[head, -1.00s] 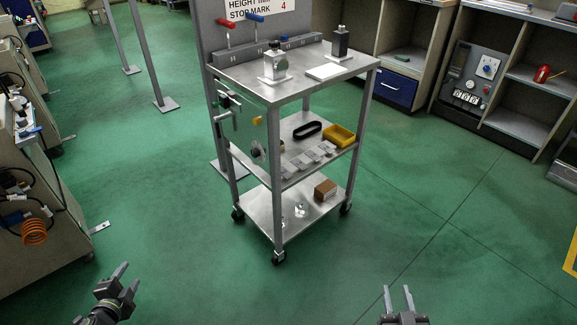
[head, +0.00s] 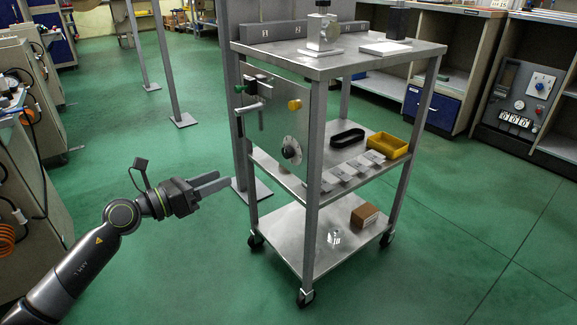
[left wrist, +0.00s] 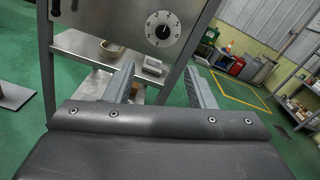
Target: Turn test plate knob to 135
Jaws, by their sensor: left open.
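The test plate (head: 265,125) is a grey upright panel on the left side of the metal cart. Low on it is a knob with a round dial (head: 291,150), black in the middle with a pale marked ring. The dial also shows in the left wrist view (left wrist: 163,29), at the top centre with several numerals; its exact setting is too small to read. My left gripper (head: 222,181) is open and empty, left of the plate and apart from it. In the left wrist view its fingers (left wrist: 160,72) point below the dial. My right gripper is not in view.
A yellow button (head: 295,104) and a lever handle (head: 249,108) sit above the dial. The cart's front leg (head: 315,180) stands just right of the plate. A post (head: 240,140) stands close to its left. Green floor is free around the cart.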

